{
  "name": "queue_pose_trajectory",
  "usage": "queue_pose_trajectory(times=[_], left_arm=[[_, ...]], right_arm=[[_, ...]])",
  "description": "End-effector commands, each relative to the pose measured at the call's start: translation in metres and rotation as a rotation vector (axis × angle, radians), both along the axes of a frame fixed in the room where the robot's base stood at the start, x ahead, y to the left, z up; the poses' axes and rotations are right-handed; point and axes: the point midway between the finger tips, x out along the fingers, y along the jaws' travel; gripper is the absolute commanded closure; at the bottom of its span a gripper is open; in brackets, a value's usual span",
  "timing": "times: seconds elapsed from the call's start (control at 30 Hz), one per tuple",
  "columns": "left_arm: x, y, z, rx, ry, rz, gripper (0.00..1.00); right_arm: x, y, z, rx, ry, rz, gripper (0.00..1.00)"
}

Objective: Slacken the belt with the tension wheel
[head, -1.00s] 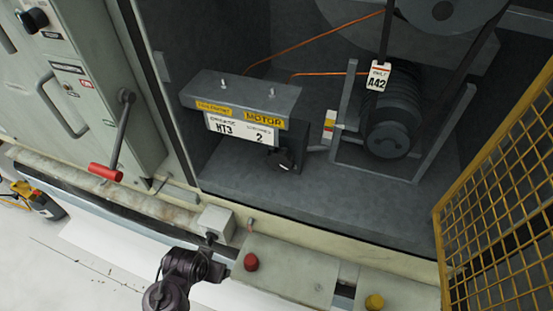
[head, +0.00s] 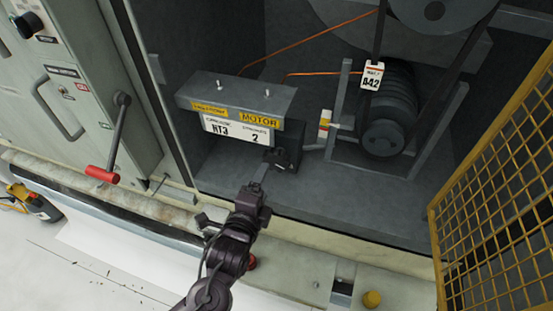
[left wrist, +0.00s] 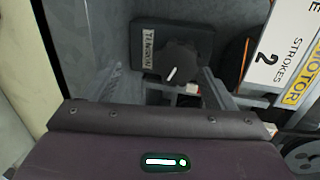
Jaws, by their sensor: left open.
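The tension wheel is a black knob (left wrist: 181,62) with a white mark, on a dark box beside a plate that seems to read TENSION. My left gripper (head: 262,176) is open and empty, just in front of and below the knob. In the left wrist view the knob lies ahead between its fingers, apparently untouched. My right gripper is out of view.
The motor (head: 388,115) stands in a grey frame to the right. A yellow mesh guard (head: 495,190) stands at the right edge. A red-handled lever (head: 103,174) hangs on the left cabinet. A yellow button (head: 372,299) sits on the front ledge. The cabinet floor is mostly clear.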

Motion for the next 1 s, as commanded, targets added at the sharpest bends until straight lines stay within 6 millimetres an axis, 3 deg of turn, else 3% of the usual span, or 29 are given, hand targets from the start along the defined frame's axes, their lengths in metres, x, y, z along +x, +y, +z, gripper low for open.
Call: queue_pose_trajectory(times=[0.1, 0.3, 0.73, 1.0], left_arm=[[0.001, -0.008, 0.005, 0.174, -0.174, -0.049, 0.22], [0.003, -0.013, 0.011, 0.298, -0.302, -0.069, 0.22], [0.062, -0.032, 0.013, 0.302, -0.306, -0.070, 0.22], [0.073, -0.036, 0.011, 0.302, -0.303, -0.070, 0.22]], right_arm=[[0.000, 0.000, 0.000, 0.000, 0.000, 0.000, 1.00], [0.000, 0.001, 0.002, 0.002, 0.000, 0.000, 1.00], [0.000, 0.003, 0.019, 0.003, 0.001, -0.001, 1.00], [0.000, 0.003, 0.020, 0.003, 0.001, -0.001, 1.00]])
